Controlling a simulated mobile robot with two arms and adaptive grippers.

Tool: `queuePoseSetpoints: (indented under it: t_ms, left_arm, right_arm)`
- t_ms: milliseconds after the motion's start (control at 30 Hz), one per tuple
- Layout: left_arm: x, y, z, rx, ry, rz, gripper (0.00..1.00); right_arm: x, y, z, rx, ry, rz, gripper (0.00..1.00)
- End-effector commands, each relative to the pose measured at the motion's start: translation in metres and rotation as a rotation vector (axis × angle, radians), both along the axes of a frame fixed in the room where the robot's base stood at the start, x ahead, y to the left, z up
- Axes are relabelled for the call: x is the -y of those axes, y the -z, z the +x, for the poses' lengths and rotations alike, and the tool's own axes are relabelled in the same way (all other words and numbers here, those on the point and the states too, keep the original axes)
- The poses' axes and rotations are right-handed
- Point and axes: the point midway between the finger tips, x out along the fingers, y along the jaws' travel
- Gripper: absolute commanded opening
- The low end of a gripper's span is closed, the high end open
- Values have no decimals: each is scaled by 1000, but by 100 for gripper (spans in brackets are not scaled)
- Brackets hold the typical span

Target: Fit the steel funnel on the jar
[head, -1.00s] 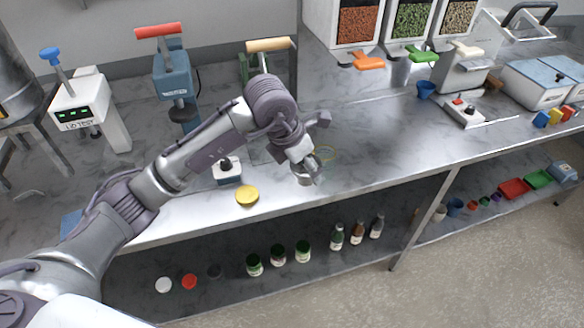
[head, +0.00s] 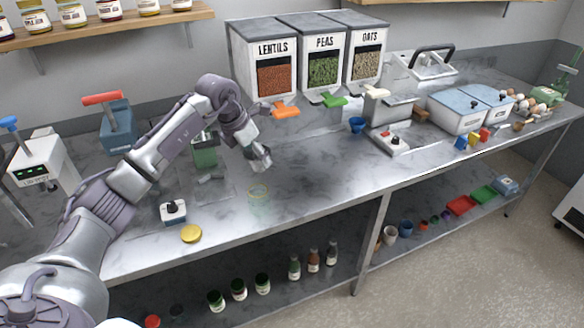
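A clear glass jar (head: 259,198) with a yellowish rim stands open on the steel worktop. My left gripper (head: 261,162) is above and just behind the jar, apart from it. Its fingertips are small and grey in this view, so I cannot tell whether they are open or shut, or whether they hold anything. I cannot make out the steel funnel for certain. My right gripper is not in view.
A yellow lid (head: 191,233) and a small white device with a black knob (head: 173,211) lie left of the jar. Dispensers of lentils, peas and oats (head: 323,60) stand behind. The worktop (head: 320,185) right of the jar is clear. Bottles (head: 314,260) stand on the lower shelf.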

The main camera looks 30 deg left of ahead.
Motion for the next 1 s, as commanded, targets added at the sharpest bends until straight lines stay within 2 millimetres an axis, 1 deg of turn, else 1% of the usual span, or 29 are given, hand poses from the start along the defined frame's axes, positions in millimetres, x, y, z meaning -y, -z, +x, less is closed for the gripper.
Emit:
queuePoseSetpoints:
  t_ms: [33, 133, 200, 333, 467, 700, 833, 1000]
  left_arm:
    - [-3, 2, 0, -1, -4, 1, 35]
    - [-3, 7, 0, 0, -2, 0, 35]
    - [-2, 11, 0, 0, -2, 0, 35]
    - [-2, 22, 0, -1, -2, 0, 35]
    - [-2, 35, 0, 0, -1, 0, 35]
    - [-2, 55, 0, 0, -1, 0, 35]
    - [-2, 59, 0, 0, -1, 0, 35]
    - [-2, 59, 0, 0, -1, 0, 35]
  right_arm:
    - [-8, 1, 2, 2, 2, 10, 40]
    - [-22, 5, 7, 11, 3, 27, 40]
    - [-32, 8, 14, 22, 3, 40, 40]
    - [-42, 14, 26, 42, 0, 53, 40]
    - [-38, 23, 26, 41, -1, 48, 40]
    - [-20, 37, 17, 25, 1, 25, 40]
    - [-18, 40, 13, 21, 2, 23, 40]
    - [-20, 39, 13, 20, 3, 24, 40]
